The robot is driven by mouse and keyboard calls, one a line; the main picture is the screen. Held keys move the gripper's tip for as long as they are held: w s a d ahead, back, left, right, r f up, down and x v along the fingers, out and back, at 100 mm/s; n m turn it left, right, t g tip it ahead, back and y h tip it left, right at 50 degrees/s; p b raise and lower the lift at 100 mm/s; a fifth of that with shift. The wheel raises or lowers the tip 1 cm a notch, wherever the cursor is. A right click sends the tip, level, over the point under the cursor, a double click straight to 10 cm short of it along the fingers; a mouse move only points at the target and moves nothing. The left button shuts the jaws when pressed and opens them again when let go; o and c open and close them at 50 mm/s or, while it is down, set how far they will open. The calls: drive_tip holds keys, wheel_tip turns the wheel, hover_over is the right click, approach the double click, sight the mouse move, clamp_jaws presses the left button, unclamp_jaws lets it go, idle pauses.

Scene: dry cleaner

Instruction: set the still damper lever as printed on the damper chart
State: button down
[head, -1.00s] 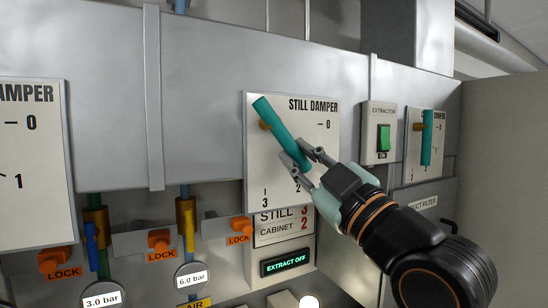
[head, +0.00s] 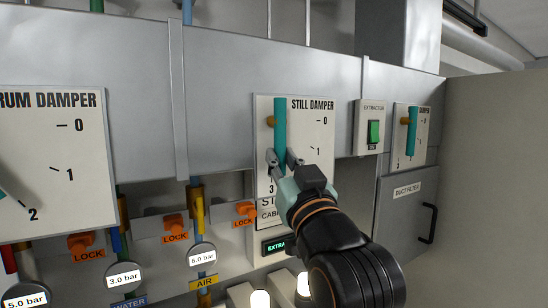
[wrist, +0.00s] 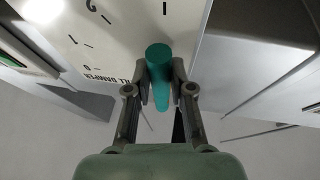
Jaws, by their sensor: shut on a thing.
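The still damper plate (head: 318,135) shows marks 0 and 1 on the right and a 3 at the lower left; my gripper hides the 2. Its teal lever (head: 280,125) hangs nearly straight down from a brass pivot (head: 271,121), its lower end toward the 3. My gripper (head: 284,160) is shut on the lever near its lower end; in the wrist view the lever (wrist: 160,75) stands between both fingers. The damper chart (head: 266,213) below is partly covered by my gripper; "ST" and "CABI" show, its numbers are hidden now. Earlier it read STILL 3, CABINET 2.
The drum damper plate (head: 60,150) is at the left. An extractor switch (head: 374,132) and another small teal-levered damper (head: 411,135) are to the right. Orange locks (head: 174,226), valves and gauges (head: 202,255) sit below left. A lit extract sign (head: 275,246) is partly covered.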

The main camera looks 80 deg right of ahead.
idle(0.5)
drive_tip(key=c, duration=1)
unclamp_jaws()
drive_tip(key=v, duration=0.7)
drive_tip(key=shift+a, duration=0.25)
